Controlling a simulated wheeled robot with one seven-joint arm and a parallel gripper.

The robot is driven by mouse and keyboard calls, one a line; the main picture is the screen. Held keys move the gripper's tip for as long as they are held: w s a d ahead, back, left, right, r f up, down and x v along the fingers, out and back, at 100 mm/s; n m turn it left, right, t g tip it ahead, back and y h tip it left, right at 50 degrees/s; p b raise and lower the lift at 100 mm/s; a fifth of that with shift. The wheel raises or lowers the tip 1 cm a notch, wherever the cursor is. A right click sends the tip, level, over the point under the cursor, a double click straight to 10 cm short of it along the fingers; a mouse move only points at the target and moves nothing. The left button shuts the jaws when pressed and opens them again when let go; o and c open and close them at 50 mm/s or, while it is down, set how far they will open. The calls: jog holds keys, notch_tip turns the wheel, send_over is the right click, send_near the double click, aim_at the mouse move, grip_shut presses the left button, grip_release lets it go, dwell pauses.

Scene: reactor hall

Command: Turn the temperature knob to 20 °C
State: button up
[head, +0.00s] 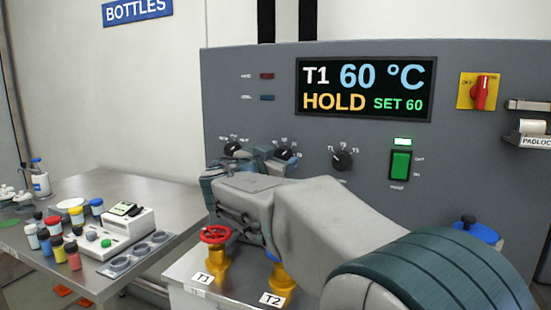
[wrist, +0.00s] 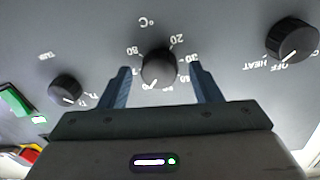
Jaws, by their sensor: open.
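The temperature knob (wrist: 159,68) is black and round with a white pointer line, inside a °C scale with marks such as 20, 30 and 80. In the wrist view, its pointer slants toward the lower edge; the mark there is partly hidden. My gripper (wrist: 160,72) is open, one blue finger on each side of the knob, with gaps showing. I cannot tell how deep the fingers reach. In the head view the temperature knob (head: 286,153) is the middle one, partly behind my gripper (head: 272,160). The display (head: 366,89) reads T1, 60 °C, HOLD, SET 60.
An OFF/HEAT knob (wrist: 292,39) and a tank knob (wrist: 65,90) flank it. A green switch (head: 401,165) and red rotary switch (head: 480,93) are further right. A red valve wheel (head: 215,234) stands below my arm. A steel table (head: 140,187) holds bottles at left.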

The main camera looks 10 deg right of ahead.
jog(key=c, duration=1)
jog(key=shift+f+b, duration=0.15)
jog(key=shift+b, duration=0.4)
